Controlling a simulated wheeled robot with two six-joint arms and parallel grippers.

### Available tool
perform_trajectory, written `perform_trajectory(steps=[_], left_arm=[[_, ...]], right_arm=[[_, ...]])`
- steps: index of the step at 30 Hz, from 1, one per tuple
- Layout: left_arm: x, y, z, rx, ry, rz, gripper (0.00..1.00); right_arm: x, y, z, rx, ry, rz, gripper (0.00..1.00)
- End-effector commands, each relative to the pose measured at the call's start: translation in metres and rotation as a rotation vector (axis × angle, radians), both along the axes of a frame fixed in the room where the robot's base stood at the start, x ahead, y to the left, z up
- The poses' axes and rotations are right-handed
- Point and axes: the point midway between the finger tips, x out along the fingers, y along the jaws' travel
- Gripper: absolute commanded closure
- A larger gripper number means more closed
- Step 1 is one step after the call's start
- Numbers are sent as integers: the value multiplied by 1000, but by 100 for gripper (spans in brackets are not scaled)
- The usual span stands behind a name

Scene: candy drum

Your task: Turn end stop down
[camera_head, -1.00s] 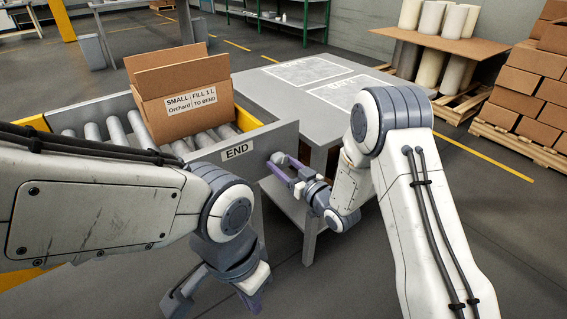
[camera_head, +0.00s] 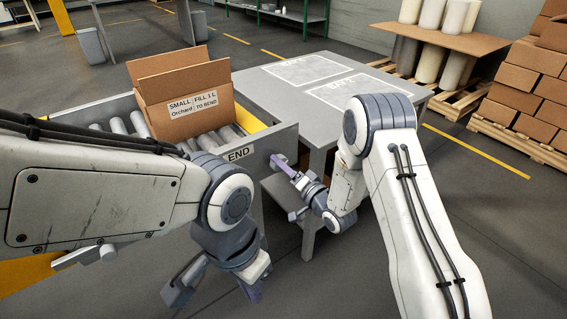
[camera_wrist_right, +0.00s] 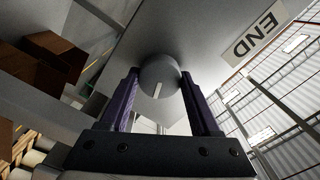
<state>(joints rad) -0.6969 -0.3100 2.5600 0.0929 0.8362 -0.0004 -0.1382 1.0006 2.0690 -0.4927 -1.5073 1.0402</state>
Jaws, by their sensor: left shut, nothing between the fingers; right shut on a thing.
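The end stop is a grey plate with an END label (camera_head: 238,153), across the near end of the roller conveyor. In the right wrist view the label (camera_wrist_right: 259,33) appears upside down. A round grey knob (camera_wrist_right: 160,74) with a short, slightly tilted white mark is on the plate beside the label. My right gripper (camera_head: 277,160) is shut on this knob; its purple fingers (camera_wrist_right: 160,92) stand on either side of it. My left gripper (camera_head: 252,290) is shut and empty, low in front of the conveyor.
An open cardboard box (camera_head: 187,95) stands on the rollers (camera_head: 118,126) behind the plate. A grey table (camera_head: 285,105) stands right of the conveyor. Stacked boxes (camera_head: 527,90) and rolls on pallets are at the back right. Open floor lies at the right.

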Motion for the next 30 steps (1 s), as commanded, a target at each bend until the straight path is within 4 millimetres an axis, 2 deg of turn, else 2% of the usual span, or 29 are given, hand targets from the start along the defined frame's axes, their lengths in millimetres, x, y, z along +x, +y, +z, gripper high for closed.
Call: perform_trajectory(steps=[6, 15, 30], left_arm=[[0, 0, 11, 0, 0, 0, 100], [0, 0, 17, 0, 0, 0, 100], [0, 0, 19, 0, 0, 0, 100]], right_arm=[[1, -3, 1, 142, 102, -9, 92], [2, -4, 0, 267, 193, -10, 92], [2, -4, -1, 314, 227, -12, 92]])
